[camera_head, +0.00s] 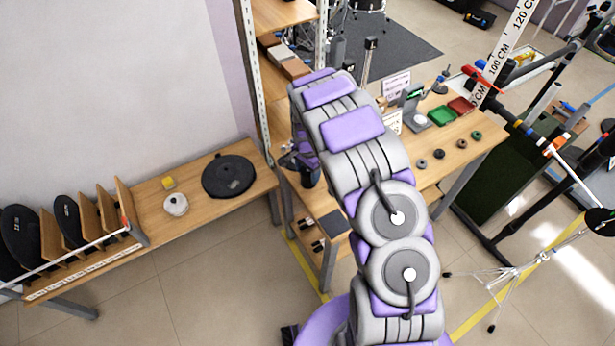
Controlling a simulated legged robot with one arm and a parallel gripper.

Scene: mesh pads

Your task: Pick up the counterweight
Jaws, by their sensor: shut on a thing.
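My gripper (297,160) is at the end of my purple and grey arm, beyond the arm's upper bend, by the near left corner of the wooden table. It is small and partly hidden by my arm. It appears shut on a dark, roughly cylindrical piece (309,178), which I take to be the counterweight. The fingers' exact contact on it is too small to make out. Whether the piece touches the table edge behind it cannot be told.
The table (455,165) holds small dark rings (439,153), a green tray (441,116) and a red tray (461,106). A tripod (500,280) stands right.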

